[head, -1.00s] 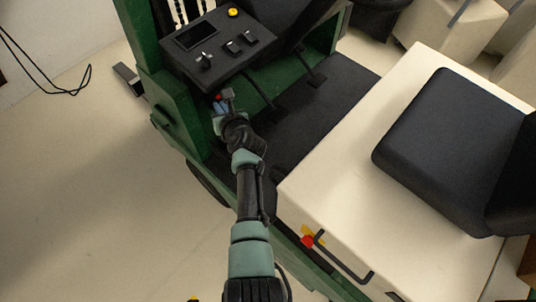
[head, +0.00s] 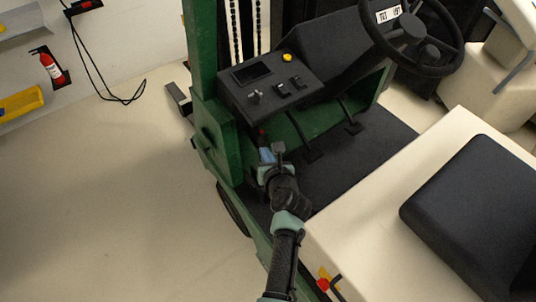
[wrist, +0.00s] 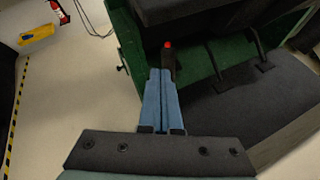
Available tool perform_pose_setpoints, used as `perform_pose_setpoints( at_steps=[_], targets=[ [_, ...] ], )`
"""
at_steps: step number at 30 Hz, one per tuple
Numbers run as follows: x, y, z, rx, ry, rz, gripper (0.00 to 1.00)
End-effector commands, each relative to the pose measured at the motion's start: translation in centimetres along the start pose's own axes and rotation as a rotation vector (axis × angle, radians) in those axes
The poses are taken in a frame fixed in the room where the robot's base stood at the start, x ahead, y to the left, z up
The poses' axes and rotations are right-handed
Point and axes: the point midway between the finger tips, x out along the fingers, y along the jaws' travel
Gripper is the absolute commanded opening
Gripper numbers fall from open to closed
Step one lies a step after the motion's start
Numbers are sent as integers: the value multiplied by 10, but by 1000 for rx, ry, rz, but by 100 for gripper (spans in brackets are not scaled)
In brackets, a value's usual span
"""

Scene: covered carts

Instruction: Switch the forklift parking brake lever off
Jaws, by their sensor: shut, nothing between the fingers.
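The brake lever (wrist: 168,60) is a dark stick with a red tip, just beyond my fingertips in the wrist view. Its red tip (head: 261,131) also shows in the head view, below the control console at the forklift's green side post. My gripper (wrist: 161,73) has its two blue fingers shut together with nothing between them. In the head view my gripper (head: 267,153) is just below the red tip. The fingers cover the lower part of the lever, and I cannot tell whether they touch it.
The forklift's console (head: 273,84) with a screen and switches overhangs the lever area. Pedals (head: 350,124) stand over the black floor plate (head: 385,138). The steering wheel (head: 435,40) is at upper right and the black seat (head: 470,205) at right. The floor (head: 110,200) at left is clear.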

Motion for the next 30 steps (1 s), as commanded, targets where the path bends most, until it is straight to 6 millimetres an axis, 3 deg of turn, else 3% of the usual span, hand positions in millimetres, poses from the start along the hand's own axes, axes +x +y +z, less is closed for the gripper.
perform_pose_setpoints(
  at_steps=[6,12,30],
  targets=[
    [-29,4,8,-1,2,0,0],
    [-44,6,12,1,2,-1,0],
    [-47,6,14,2,3,-1,0]
  ],
)
